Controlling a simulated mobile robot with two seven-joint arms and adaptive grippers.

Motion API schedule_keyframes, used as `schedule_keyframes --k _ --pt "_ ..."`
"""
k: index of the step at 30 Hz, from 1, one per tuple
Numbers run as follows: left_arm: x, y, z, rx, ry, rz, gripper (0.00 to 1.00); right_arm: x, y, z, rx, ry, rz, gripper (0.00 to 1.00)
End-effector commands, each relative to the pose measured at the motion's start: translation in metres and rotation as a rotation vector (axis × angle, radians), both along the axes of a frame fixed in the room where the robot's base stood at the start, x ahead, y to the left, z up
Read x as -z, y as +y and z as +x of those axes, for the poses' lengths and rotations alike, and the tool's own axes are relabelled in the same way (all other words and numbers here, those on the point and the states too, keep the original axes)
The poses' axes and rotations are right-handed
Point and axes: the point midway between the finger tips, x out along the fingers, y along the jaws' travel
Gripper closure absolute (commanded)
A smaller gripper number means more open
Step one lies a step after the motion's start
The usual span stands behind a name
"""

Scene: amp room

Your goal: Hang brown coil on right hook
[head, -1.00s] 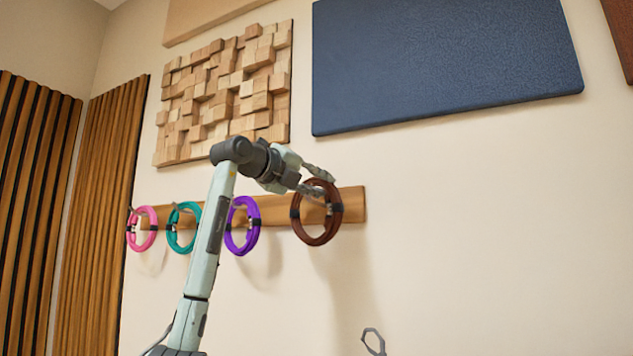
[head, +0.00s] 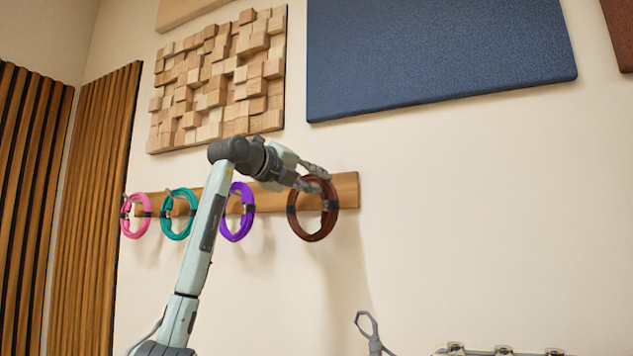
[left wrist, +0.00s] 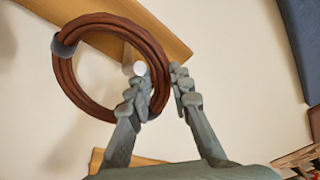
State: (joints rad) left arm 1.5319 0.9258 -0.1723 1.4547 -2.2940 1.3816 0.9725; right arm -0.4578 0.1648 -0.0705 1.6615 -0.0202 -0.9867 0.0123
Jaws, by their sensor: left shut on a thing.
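The brown coil (head: 313,236) is at the right end of the wooden hook rail (head: 346,188) on the wall. It also shows in the left wrist view (left wrist: 82,96), upright in front of the rail. My left gripper (head: 322,183) is shut on the upper part of the coil; in the left wrist view its fingers (left wrist: 160,88) straddle the coil's right side. A white-tipped peg (left wrist: 139,68) shows inside the ring, near the fingers. I cannot tell whether the coil bears on it.
Pink (head: 135,233), teal (head: 179,234) and purple (head: 234,235) coils hang on the rail to the left. A wood block panel (head: 220,80) and a blue panel (head: 430,60) are above. The wall right of the rail is clear.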

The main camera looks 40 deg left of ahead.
Motion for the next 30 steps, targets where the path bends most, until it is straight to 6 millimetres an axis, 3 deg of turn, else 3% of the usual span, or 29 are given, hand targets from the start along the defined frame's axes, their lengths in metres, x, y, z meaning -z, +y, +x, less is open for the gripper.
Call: schedule_keyframes --k 9,10,15,25,30 --pt "-0.001 0.000 -0.001 0.000 -0.003 0.000 1.00 0.000 -0.001 0.003 -0.007 -0.004 -0.005 1.00" --pt "-0.001 0.000 -0.001 0.000 -0.003 0.000 0.76 -0.001 -0.001 0.004 -0.007 -0.004 -0.005 1.00" --pt "-0.001 0.000 -0.001 0.000 -0.002 0.000 0.56 -0.001 -0.001 0.006 -0.008 -0.008 -0.006 1.00" --pt "0.000 0.000 -0.002 -0.001 0.002 0.000 0.56 -0.001 -0.004 0.007 -0.010 -0.007 -0.010 1.00" --pt "-0.002 -0.001 -0.024 -0.003 -0.002 0.002 0.56 -0.001 -0.003 0.006 -0.008 -0.007 -0.008 1.00"
